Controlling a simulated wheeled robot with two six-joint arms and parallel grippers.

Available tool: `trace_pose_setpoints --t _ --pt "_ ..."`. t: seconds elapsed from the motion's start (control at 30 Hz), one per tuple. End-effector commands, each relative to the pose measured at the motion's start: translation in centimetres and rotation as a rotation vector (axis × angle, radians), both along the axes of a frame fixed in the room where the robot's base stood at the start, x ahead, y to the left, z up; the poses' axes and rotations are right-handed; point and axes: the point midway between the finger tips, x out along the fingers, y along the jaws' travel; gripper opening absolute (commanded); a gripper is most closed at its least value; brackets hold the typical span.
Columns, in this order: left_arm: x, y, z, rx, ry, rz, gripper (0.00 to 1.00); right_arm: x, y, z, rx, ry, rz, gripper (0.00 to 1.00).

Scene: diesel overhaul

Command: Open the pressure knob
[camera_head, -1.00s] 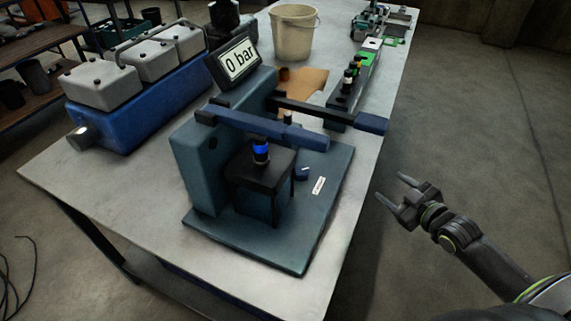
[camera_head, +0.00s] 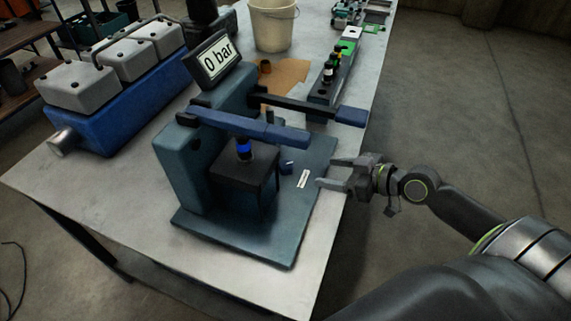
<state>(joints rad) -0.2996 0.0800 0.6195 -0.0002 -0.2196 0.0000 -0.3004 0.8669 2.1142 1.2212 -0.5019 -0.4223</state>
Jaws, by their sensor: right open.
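The tester (camera_head: 180,176) stands on the table, a blue-grey press-like rig with a display (camera_head: 216,58) reading "0 bar". A small dark blue knob (camera_head: 287,167) sits low on its base plate, beside a white label (camera_head: 303,179). A blue-banded part (camera_head: 243,149) stands upright on the black block (camera_head: 246,168) under the blue lever arm. My right gripper (camera_head: 325,173) is open and empty at the right edge of the base plate. Its fingers point left toward the knob, a short gap apart from it. My left gripper is not in view.
A second lever with a blue handle (camera_head: 351,116) reaches out over the table's right side, behind my right gripper. A blue engine block (camera_head: 120,115) with grey covers stands at left, and a cream bucket (camera_head: 273,25) at the back. The front table strip is clear.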

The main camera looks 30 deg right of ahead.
Motion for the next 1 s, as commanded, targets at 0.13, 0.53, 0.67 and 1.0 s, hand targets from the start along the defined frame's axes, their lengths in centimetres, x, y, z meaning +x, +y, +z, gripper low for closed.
trace_pose_setpoints --t 0.13,0.53,0.67,1.0 --pt "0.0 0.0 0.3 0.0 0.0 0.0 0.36 1.6 0.8 -0.6 0.005 -0.003 -0.004 0.59" --pt "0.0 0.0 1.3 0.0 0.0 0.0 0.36 6.1 3.5 -2.7 0.007 0.001 -0.004 0.59" --pt "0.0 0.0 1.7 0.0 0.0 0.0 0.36 7.8 4.6 -3.5 0.006 0.0 -0.003 0.59" --pt "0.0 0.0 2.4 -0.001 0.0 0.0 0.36 11.0 6.5 -5.2 0.001 0.001 -0.002 0.59"
